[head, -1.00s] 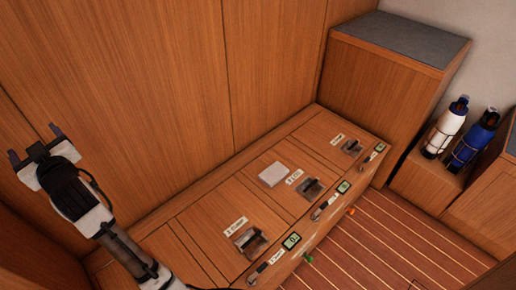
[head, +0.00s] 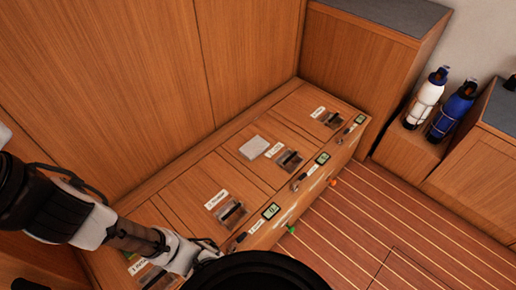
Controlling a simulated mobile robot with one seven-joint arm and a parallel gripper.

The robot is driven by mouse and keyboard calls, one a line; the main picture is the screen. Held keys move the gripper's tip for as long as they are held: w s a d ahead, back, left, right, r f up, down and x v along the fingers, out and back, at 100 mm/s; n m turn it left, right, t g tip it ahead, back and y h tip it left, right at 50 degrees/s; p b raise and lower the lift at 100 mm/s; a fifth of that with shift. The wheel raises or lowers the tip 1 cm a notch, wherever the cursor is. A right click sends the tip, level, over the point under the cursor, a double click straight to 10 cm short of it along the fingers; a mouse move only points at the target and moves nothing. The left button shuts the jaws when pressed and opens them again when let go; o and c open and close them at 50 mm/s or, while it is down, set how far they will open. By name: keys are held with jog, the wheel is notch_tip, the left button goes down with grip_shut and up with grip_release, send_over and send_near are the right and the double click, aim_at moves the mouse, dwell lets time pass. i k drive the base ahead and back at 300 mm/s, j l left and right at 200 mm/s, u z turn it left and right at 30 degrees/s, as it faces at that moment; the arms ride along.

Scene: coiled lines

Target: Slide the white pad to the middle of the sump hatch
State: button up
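The white pad (head: 254,147), a flat pale square, lies on the wooden bench top. It rests on a hatch panel beside a label (head: 273,149) and a recessed metal latch (head: 288,160). Similar labelled hatches lie along the bench, one towards the far end with its label (head: 320,111) and one nearer with its label (head: 216,199). The lettering is too small to read, so I cannot tell which is the sump hatch. My arm comes in at the lower left, and my gripper's fingers are outside the picture. Nothing of mine touches the pad.
Small digital displays (head: 322,158) and hook-like fittings run along the bench's front edge. A tall cabinet (head: 361,50) closes the far end. A white bottle (head: 427,98) and a blue bottle (head: 453,111) stand at the right.

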aim_at(254, 147)
jog(key=i+l+u, duration=0.25)
jog(key=l+u, duration=0.25)
jog(key=i+l+u, duration=0.25)
jog(key=l, duration=0.2)
jog(key=k, duration=0.1)
